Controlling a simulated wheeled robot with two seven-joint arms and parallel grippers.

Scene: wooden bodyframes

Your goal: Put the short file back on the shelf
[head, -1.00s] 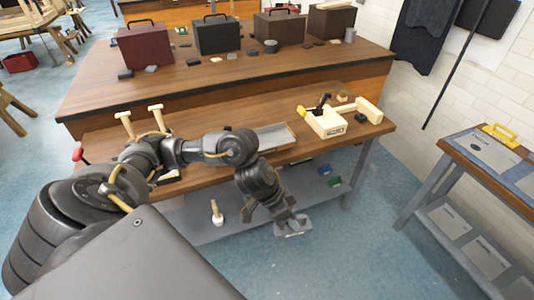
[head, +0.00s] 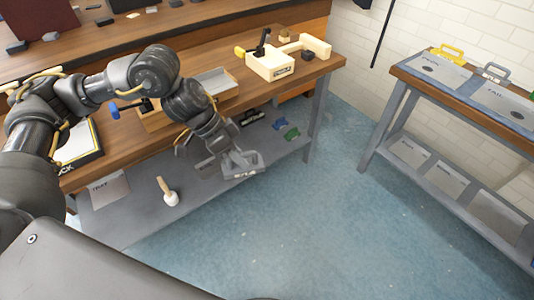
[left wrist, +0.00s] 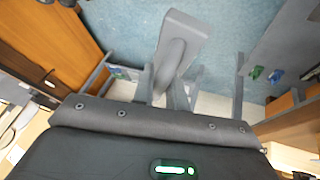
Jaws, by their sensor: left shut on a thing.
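My left gripper (head: 232,166) is shut on a grey piece (head: 248,172) with a flat plate and a rounded bar. I cannot tell for certain that this is the short file. The left gripper is in front of the workbench's long side, near the edge of the grey lower shelf (head: 140,215). In the left wrist view the grey piece (left wrist: 186,28) sticks out from between the fingers (left wrist: 163,92), over the blue floor. My right gripper is not in view.
On the lower shelf are a mallet (head: 168,192), a blue item (head: 279,124) and a green item (head: 291,134). A side table (head: 445,90) stands right, across open floor (head: 340,220).

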